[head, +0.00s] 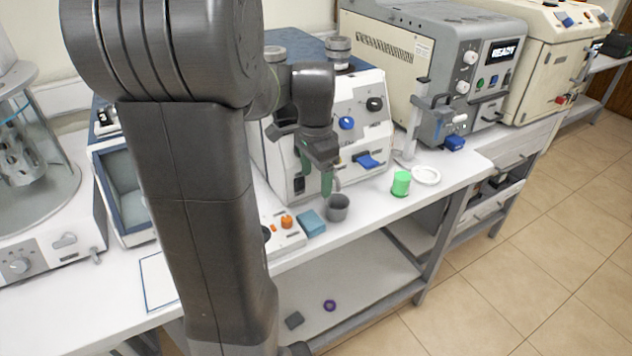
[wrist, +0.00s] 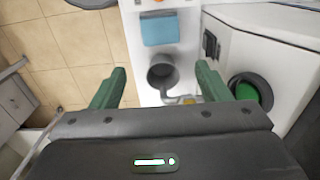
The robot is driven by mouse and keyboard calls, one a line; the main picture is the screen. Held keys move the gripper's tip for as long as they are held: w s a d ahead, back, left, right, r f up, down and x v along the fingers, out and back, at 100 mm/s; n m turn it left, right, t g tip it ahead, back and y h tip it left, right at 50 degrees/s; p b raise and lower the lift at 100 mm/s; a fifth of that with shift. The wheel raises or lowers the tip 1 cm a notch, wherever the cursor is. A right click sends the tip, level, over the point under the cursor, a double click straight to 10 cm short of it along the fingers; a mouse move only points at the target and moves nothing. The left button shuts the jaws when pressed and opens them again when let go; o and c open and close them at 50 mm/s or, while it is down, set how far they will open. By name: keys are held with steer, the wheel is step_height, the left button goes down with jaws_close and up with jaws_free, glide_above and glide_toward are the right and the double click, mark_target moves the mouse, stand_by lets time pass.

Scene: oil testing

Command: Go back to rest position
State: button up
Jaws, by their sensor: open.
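My gripper (wrist: 158,92) is open, its two green fingers spread apart in the wrist view. A dark grey cup (wrist: 163,73) stands on the white bench between and beyond the fingers, with nothing gripped. In the head view my gripper (head: 318,188) hangs in front of the white machine, close to the grey cup (head: 338,207). I cannot tell from the head view whether a finger touches the cup. My arm fills the left middle of the head view and hides part of the bench.
A green cup (head: 401,183) and a white ring (head: 426,175) lie right of the grey cup. A blue block (head: 311,223) is in front. The white machine (head: 345,130) stands close behind my gripper. A purple ring (head: 329,305) lies on the lower shelf. Tiled floor is clear at right.

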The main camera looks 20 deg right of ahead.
mark_target(316, 218)
step_height(316, 218, down, 13)
steer(key=shift+r, duration=2)
